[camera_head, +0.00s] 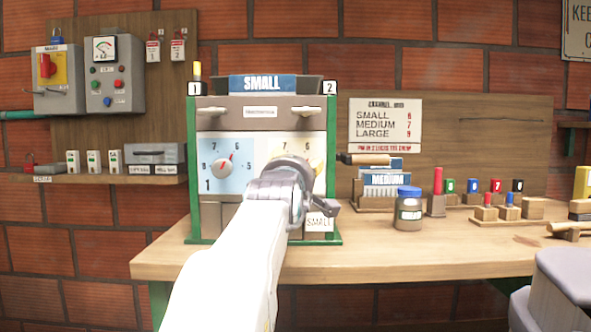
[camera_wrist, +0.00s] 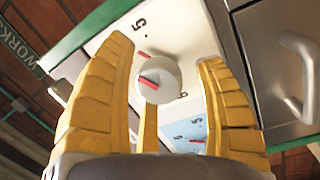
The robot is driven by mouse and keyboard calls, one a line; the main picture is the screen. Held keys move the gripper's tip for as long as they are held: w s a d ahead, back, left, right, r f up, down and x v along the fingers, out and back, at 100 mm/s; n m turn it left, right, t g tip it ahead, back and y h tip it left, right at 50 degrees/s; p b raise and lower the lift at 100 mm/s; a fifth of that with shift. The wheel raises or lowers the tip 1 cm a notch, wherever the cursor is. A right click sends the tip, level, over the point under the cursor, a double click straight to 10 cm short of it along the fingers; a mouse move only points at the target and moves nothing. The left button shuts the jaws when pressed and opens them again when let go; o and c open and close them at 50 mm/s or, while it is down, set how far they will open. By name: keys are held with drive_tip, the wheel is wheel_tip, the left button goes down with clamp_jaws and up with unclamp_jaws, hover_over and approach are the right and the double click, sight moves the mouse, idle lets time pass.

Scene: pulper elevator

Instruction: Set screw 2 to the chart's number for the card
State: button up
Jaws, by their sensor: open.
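The green-framed machine (camera_head: 265,112) bears a SMALL card (camera_head: 262,84) on top, with tags 1 and 2 at its upper corners. The chart (camera_head: 385,125) on the wooden back board lists SMALL, MEDIUM and LARGE; SMALL's number looks like 6 but is blurred. Dial 1 (camera_head: 224,167) on the blue panel has a red pointer up and right. Screw 2 is hidden behind my gripper (camera_head: 308,165) in the head view. In the wrist view, a round grey-white knob (camera_wrist: 160,78) with a red mark shows between the open yellow fingers of my gripper (camera_wrist: 163,55). Contact cannot be told.
A card rack (camera_head: 385,190) with a MEDIUM card, a blue-lidded jar (camera_head: 408,210) and several numbered blocks stand on the bench (camera_head: 440,255) to the right. A control box (camera_head: 112,80) and a shelf (camera_head: 120,178) are at left. The bench front is mostly clear.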

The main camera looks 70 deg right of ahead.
drive_tip(key=r+v, duration=0.1)
drive_tip(key=v, duration=1.1)
drive_tip(key=shift+f, duration=0.45)
